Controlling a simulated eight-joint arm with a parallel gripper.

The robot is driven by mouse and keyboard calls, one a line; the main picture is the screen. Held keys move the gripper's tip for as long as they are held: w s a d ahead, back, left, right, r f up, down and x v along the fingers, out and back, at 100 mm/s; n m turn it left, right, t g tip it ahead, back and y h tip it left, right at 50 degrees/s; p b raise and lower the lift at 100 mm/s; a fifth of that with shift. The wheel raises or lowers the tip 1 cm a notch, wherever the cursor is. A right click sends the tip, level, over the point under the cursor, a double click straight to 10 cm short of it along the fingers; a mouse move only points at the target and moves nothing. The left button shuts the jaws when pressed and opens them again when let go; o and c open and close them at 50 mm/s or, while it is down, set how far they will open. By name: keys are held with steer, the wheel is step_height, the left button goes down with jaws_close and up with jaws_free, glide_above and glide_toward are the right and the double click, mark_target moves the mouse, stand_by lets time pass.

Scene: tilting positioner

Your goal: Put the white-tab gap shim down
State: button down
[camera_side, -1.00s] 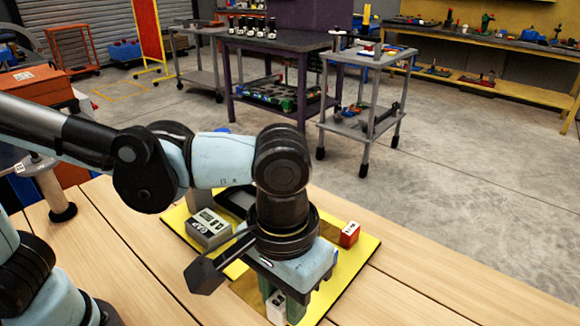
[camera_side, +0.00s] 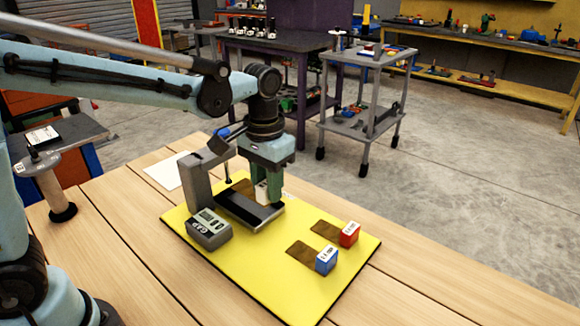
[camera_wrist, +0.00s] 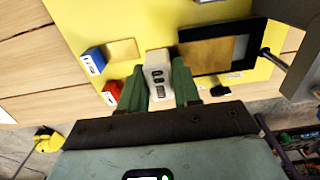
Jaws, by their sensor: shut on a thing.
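The white-tab gap shim (camera_side: 261,193) is between the green fingers of my gripper (camera_side: 265,190), which is shut on it. In the side view it is beside the far end of the dark fixture (camera_side: 250,209), partly hidden by a finger. In the wrist view the white tab (camera_wrist: 158,72), with dark marks, sits between both fingertips (camera_wrist: 160,88), left of the black frame (camera_wrist: 262,30). I cannot tell whether the shim touches the yellow board (camera_side: 270,285).
A grey display unit (camera_side: 209,230) stands at the front left. The fixture's grey upright (camera_side: 197,182) rises close to my gripper. The board's front is clear.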

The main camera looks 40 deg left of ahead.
glide_above(260, 210)
step_height(260, 210, down, 5)
steer(key=shift+r, duration=0.15)
steer(key=shift+f, duration=2)
steer(key=shift+f, duration=0.1)
steer(key=c, duration=0.8)
jaws_free()
